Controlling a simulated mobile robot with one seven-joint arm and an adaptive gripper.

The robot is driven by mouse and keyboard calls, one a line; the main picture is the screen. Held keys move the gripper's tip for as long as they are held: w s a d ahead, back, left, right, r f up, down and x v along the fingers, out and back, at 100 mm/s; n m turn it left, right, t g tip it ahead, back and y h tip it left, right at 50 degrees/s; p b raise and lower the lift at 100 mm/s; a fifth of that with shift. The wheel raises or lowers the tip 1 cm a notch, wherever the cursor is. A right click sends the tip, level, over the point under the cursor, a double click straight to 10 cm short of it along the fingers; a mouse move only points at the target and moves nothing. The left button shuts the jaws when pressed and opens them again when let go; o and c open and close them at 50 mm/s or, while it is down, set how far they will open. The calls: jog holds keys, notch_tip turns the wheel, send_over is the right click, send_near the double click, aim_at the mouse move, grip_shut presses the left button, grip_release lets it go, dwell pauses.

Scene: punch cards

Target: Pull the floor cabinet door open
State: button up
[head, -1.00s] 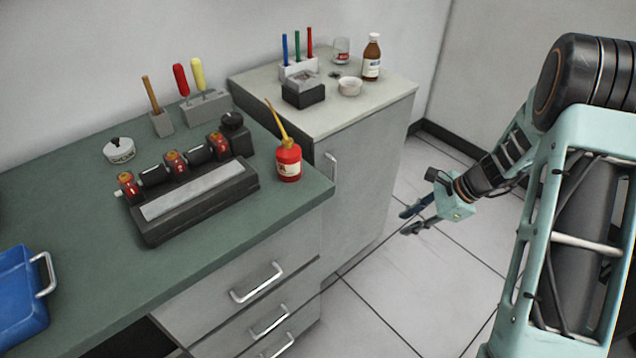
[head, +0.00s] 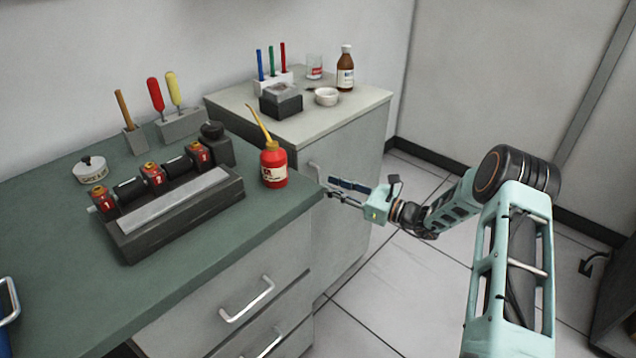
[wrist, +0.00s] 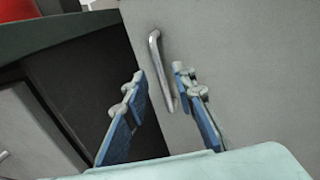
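The floor cabinet (head: 362,155) stands behind the green workbench, its grey door shut. Its silver bar handle (head: 315,170) is near the door's left edge; in the wrist view the handle (wrist: 160,70) runs slightly tilted from top to bottom. My gripper (head: 332,190) is in front of the door, close to the handle. In the wrist view my gripper (wrist: 160,83) is open, with its blue-padded fingers on either side of the handle's lower part. I cannot tell whether the fingers touch the handle or how far past it they reach.
The green workbench (head: 60,215) is close on the left, with a red oil can (head: 274,165) near its corner and drawers (head: 245,300) below. A brown bottle (head: 346,70), a white dish (head: 326,96) and a pen holder stand on the cabinet.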

aim_at(319, 180)
jog(key=x, duration=0.4)
jog(key=shift+w+a, duration=0.2)
jog(key=shift+a, duration=0.15)
grip_shut()
